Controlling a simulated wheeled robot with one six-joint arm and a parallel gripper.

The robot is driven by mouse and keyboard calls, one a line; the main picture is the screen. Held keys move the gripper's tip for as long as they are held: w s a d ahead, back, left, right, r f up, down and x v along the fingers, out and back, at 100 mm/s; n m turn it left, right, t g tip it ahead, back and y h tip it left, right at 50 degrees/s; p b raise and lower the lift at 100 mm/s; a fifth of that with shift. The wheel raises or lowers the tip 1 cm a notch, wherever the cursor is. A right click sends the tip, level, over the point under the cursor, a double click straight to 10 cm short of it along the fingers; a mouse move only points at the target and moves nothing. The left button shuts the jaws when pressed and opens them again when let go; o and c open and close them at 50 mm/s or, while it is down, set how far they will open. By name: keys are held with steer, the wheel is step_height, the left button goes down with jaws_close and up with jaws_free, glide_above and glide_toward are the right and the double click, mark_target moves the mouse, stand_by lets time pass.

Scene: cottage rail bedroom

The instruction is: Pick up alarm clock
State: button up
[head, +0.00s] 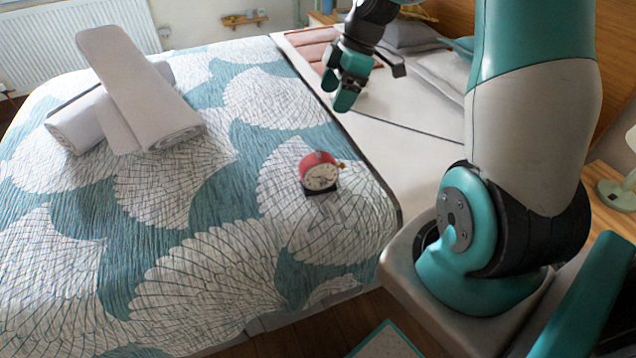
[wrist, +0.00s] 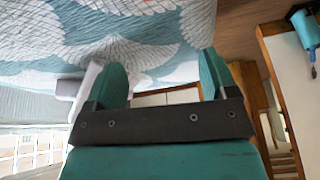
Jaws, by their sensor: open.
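A red alarm clock (head: 318,172) with a pale round face stands on the patterned bedspread, near the bed's right side in the head view. My gripper (head: 345,92) is above the bed, farther back and a little to the right of the clock, apart from it. In the wrist view my gripper (wrist: 160,80) shows two teal fingers spread wide with nothing between them. In the wrist view, a small red patch at the top edge may be the clock; I cannot tell for sure.
Rolled grey towels (head: 135,95) lie on the bed's left part. The teal and white bedspread (head: 200,255) around the clock is clear. Grey pillows (head: 440,72) lie at the back right.

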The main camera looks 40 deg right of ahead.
mark_target(319, 152)
steer(key=shift+n, duration=0.3)
steer(key=f, duration=0.4)
steer(key=w+f, duration=0.1)
steer(key=f, duration=0.3)
steer(key=a+f, duration=0.1)
steer(key=f, duration=0.3)
steer(key=shift+w+a+f, duration=0.1)
steer(key=shift+w+f, duration=0.2)
steer(key=shift+f, duration=0.1)
steer(key=shift+a+p+x, duration=0.15)
steer(key=shift+p+x, duration=0.1)
steer(key=shift+x, duration=1.15)
steer(key=shift+a+p+x, duration=0.1)
steer(key=shift+p+x, duration=0.15)
steer(key=shift+x, duration=1.15)
steer(key=shift+s+r, duration=0.1)
steer(key=shift+s, duration=0.1)
steer(key=shift+c, duration=0.3)
jaws_close()
